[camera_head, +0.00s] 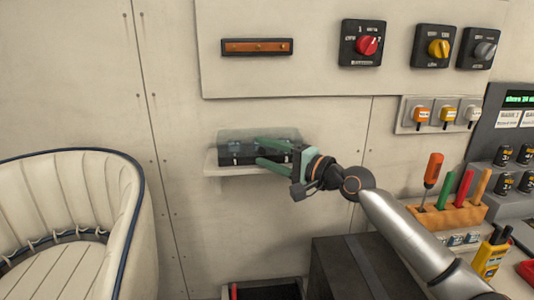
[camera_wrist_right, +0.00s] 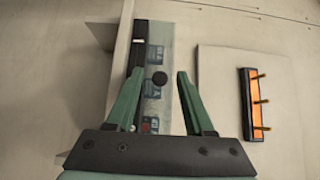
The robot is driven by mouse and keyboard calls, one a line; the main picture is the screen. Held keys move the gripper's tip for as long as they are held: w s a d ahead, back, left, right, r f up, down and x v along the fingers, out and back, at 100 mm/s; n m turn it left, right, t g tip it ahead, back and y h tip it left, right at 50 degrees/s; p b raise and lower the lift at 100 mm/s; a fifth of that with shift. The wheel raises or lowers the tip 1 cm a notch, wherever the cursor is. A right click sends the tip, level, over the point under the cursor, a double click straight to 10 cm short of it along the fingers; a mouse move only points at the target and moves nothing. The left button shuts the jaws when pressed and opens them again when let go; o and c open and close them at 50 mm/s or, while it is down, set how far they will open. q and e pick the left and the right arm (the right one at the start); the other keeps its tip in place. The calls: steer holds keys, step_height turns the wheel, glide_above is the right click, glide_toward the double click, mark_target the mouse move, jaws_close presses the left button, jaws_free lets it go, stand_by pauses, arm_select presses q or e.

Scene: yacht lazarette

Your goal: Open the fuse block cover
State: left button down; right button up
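The fuse block (camera_head: 237,154) is a dark box on a small wall shelf (camera_head: 225,169). Its translucent grey-green cover (camera_head: 232,135) lies over it and looks closed. In the right wrist view the cover (camera_wrist_right: 157,48) shows fuses through it and a round black knob (camera_wrist_right: 159,78). My right gripper (camera_head: 260,152) is at the block's front right, its green fingers apart. In the right wrist view the fingers (camera_wrist_right: 160,76) stand on either side of the knob with gaps. Whether a finger touches the block cannot be told. My left gripper is not in view.
A copper bus bar (camera_head: 257,47) and rotary switches (camera_head: 362,44) are on the wall above. A cream seat (camera_head: 75,215) is at left. The wall left of the shelf is clear.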

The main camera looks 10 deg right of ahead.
jaws_close()
stand_by(1.2)
